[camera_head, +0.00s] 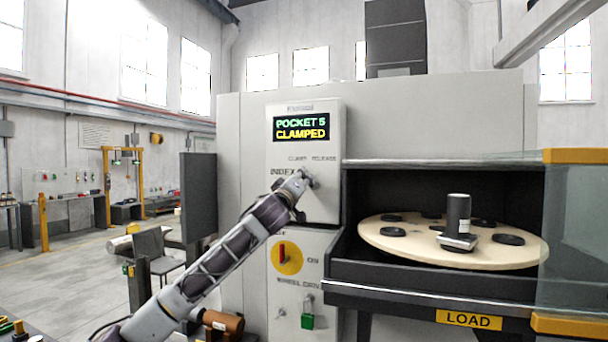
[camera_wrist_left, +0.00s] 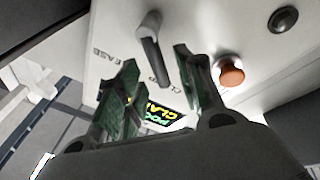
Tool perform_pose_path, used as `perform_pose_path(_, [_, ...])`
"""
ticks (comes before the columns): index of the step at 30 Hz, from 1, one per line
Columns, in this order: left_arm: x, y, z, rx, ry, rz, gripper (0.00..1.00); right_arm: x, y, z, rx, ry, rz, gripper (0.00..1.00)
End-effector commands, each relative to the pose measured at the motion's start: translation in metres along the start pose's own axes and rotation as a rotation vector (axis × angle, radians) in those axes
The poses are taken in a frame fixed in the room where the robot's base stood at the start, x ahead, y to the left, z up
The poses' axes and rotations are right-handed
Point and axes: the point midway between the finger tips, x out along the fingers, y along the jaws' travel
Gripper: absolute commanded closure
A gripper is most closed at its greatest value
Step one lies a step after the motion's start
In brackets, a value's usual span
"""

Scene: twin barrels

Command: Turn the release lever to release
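The release lever (camera_wrist_left: 152,50) is a grey handle on the pale panel in the left wrist view, below CLAMP and RELEASE lettering. My left gripper (camera_wrist_left: 157,57) is open, with one finger on each side of the lever; I cannot tell whether either finger touches it. In the head view, my left gripper (camera_head: 303,180) is at the panel and hides the lever. The display (camera_head: 301,128) reads POCKET 5 CLAMPED. The round wheel table (camera_head: 390,250) carries a dark cylinder (camera_head: 458,213) in a holder. My right gripper is not in view.
An orange-red button (camera_wrist_left: 231,75) and a black knob (camera_wrist_left: 284,19) sit beside the lever. Below are a red switch (camera_head: 283,252) on a yellow disc and a green padlock (camera_head: 307,320). A dark panel (camera_head: 198,196) stands left; a glass guard (camera_head: 575,235) stands right.

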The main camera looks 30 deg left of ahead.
Motion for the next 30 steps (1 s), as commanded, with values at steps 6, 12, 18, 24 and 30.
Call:
perform_pose_path(6, [0.021, 0.002, -0.002, 0.001, 0.001, -0.001, 0.63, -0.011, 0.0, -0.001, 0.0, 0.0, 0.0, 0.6])
perform_pose_path(12, [0.033, 0.002, -0.001, 0.0, 0.0, 0.001, 0.63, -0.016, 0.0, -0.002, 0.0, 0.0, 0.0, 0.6])
perform_pose_path(18, [0.036, 0.0, -0.001, 0.001, 0.001, 0.0, 0.63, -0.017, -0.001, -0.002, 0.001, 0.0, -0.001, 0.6])
perform_pose_path(24, [0.036, 0.0, 0.0, 0.001, 0.001, 0.0, 0.63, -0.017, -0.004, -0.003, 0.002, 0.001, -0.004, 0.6])
perform_pose_path(30, [0.036, 0.0, 0.0, 0.001, 0.0, 0.0, 0.84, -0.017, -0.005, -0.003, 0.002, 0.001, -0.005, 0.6])
